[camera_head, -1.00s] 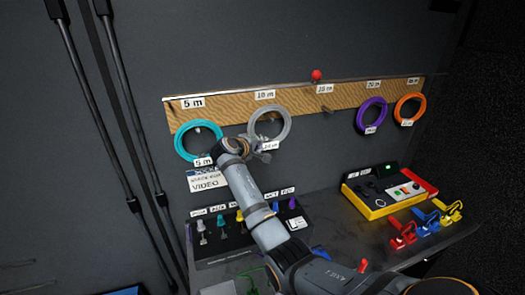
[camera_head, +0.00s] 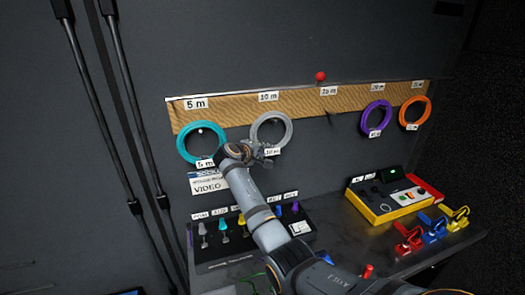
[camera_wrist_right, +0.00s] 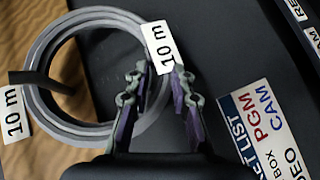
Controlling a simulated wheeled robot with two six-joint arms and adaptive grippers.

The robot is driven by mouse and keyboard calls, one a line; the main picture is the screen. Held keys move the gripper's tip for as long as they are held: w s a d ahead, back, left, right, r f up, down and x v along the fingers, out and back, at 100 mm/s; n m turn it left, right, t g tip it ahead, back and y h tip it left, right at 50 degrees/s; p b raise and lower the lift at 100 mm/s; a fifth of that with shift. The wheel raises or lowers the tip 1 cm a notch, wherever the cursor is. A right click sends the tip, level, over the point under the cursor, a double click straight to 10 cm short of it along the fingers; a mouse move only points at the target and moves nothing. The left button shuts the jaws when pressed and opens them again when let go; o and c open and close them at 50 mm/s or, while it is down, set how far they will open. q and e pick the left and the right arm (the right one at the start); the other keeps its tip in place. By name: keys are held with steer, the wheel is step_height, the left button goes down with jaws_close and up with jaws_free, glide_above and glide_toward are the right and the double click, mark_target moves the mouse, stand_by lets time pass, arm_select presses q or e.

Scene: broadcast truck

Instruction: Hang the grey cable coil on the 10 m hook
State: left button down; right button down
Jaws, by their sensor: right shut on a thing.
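The grey cable coil (camera_head: 288,128) is against the wooden hook board, just below the 10 m label (camera_head: 268,97). In the right wrist view the coil (camera_wrist_right: 42,105) fills the upper left. A dark peg (camera_wrist_right: 38,80) crosses in front of its left edge and seems to come out through its opening. My right gripper (camera_head: 264,154) is at the coil's lower edge. It also shows in the wrist view (camera_wrist_right: 160,85), its fingers on either side of the coil's rim by the white 10 m tag (camera_wrist_right: 165,46), shut on it. My left gripper is out of view.
A teal coil (camera_head: 181,146) hangs left on the board (camera_head: 225,114); purple (camera_head: 366,118) and orange (camera_head: 404,112) coils hang right. A peg beneath a red ball (camera_head: 321,76) is empty. Below are a connector panel (camera_head: 213,262), a yellow box (camera_head: 388,213) and coloured clamps (camera_head: 434,230).

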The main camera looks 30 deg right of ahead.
steer(key=shift+r, duration=0.1)
steer(key=c, duration=1.1)
jaws_free()
steer(key=shift+s, duration=0.1)
steer(key=v, duration=1.2)
